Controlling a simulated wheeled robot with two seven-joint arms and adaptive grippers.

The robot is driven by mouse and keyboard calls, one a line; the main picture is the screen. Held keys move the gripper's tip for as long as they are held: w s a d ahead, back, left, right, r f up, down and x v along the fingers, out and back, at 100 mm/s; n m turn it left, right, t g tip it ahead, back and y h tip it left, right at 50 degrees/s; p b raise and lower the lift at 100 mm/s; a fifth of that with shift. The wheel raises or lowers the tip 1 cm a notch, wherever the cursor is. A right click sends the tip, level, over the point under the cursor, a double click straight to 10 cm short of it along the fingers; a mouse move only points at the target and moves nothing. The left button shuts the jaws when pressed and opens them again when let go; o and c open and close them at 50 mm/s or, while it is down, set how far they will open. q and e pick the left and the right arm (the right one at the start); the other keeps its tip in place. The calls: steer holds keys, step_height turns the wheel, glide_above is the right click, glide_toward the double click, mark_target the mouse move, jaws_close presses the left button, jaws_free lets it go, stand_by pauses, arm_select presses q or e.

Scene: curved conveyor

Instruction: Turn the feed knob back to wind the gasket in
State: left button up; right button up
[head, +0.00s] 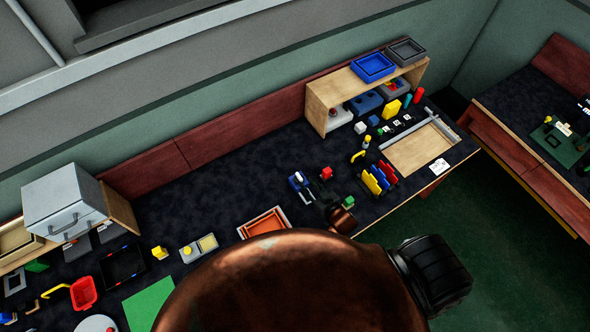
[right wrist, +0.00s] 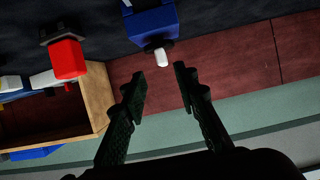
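A blue block-shaped device (right wrist: 153,22) with a small white knob-like end (right wrist: 162,57) shows at the top of the right wrist view. I take this for the feed knob's unit, but cannot be sure. In the head view a blue-and-white device (head: 299,181) stands mid-table beside a red block (head: 326,173). My right gripper (right wrist: 164,78) is open and empty; the white end lies just beyond its fingertips, apart from them. In the head view it is dark and partly hidden behind my copper-coloured arm. I cannot make out the gasket. My left gripper is not in view.
A wooden shelf (head: 318,98) with bins stands at the back right. Coloured upright plates (head: 378,180) and a small green block (head: 348,202) are near the right gripper. An orange tray (head: 263,223) lies to the left. The dark tabletop behind is clear.

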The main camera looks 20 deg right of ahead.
mark_target(300, 176)
steer(key=x, duration=0.6)
steer(key=shift+w+a+r, duration=0.1)
steer(key=shift+w+a, duration=0.05)
steer(key=shift+a, duration=0.15)
steer(key=shift+w+f, duration=0.2)
steer(key=shift+w, duration=0.3)
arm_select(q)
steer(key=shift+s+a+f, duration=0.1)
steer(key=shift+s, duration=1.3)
arm_select(e)
jaws_close()
